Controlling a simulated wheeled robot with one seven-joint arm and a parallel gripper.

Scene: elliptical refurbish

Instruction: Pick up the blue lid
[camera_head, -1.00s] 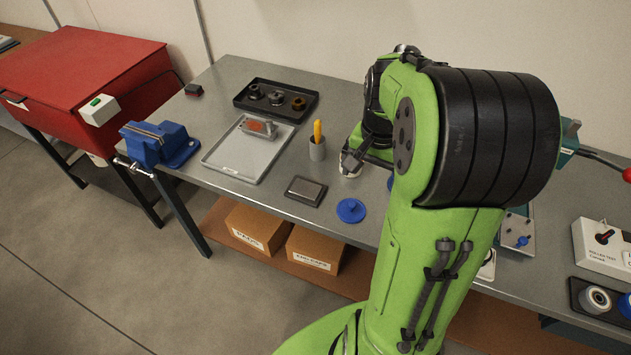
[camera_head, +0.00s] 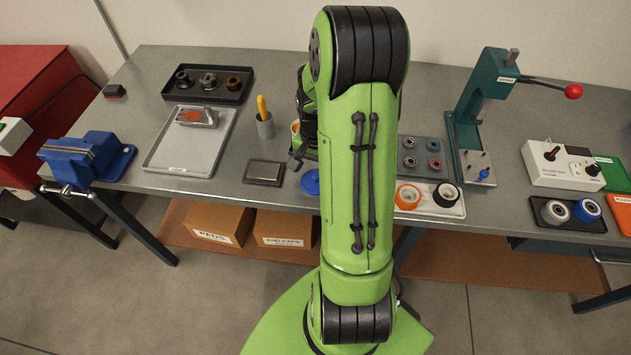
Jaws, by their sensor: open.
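The blue lid (camera_head: 311,182) is a round blue disc lying flat near the front edge of the metal workbench. Its right side is hidden behind my green arm. My gripper (camera_head: 293,160) is dark and mostly hidden by the arm. It is above the bench, a little up and left of the lid in the picture. It holds nothing that I can see, and its gap to the lid is hard to judge.
A dark flat block (camera_head: 264,172) lies left of the lid. A grey cup (camera_head: 265,126) with a yellow-handled tool stands behind it. A grey tray (camera_head: 160,160) and blue vise (camera_head: 85,155) are further left. A teal press (camera_head: 480,120) stands right of my arm.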

